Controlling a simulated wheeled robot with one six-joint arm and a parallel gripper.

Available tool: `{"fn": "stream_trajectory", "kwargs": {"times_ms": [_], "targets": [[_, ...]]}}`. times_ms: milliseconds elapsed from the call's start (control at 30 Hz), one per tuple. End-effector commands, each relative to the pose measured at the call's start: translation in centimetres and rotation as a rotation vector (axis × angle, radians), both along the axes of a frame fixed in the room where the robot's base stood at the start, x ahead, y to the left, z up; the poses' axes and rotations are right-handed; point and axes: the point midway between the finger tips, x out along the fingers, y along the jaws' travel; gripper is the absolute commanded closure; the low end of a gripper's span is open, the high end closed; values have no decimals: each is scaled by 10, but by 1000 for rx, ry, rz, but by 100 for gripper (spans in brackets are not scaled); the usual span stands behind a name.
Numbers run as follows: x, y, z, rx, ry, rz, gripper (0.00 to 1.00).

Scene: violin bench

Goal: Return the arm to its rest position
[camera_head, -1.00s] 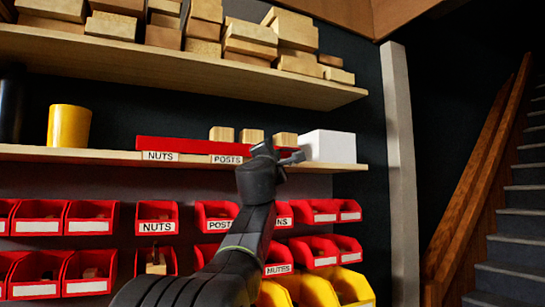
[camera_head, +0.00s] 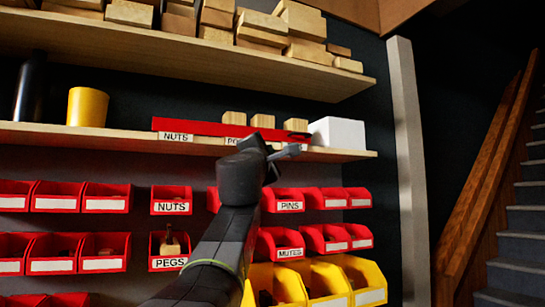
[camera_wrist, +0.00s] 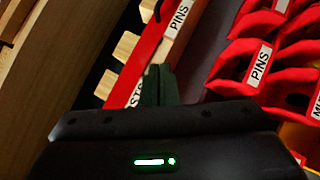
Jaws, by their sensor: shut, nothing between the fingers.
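My gripper (camera_head: 292,143) is raised in front of the lower shelf, at the right end of the red labelled rack. In the wrist view my gripper's fingers (camera_wrist: 159,84) are together with nothing between them. They overlap the view of the red rack (camera_wrist: 150,52), and I cannot tell the gap between them. My dark arm comes up from the bottom middle of the head view and hides part of the bins behind it.
The lower shelf (camera_head: 60,134) holds the red rack (camera_head: 200,128) with wooden blocks, a white box (camera_head: 337,132) and a yellow cup (camera_head: 87,106). Red bins (camera_head: 107,198) and yellow bins (camera_head: 330,280) hang below. Wood blocks fill the upper shelf (camera_head: 130,50). Stairs (camera_head: 515,240) rise at right.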

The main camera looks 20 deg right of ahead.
Motion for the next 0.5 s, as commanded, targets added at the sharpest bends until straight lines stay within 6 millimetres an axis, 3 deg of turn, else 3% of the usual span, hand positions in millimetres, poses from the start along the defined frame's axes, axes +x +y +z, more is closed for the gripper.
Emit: {"fn": "stream_trajectory", "kwargs": {"times_ms": [500], "targets": [[-8,6,-4,1,1,0,100]]}}
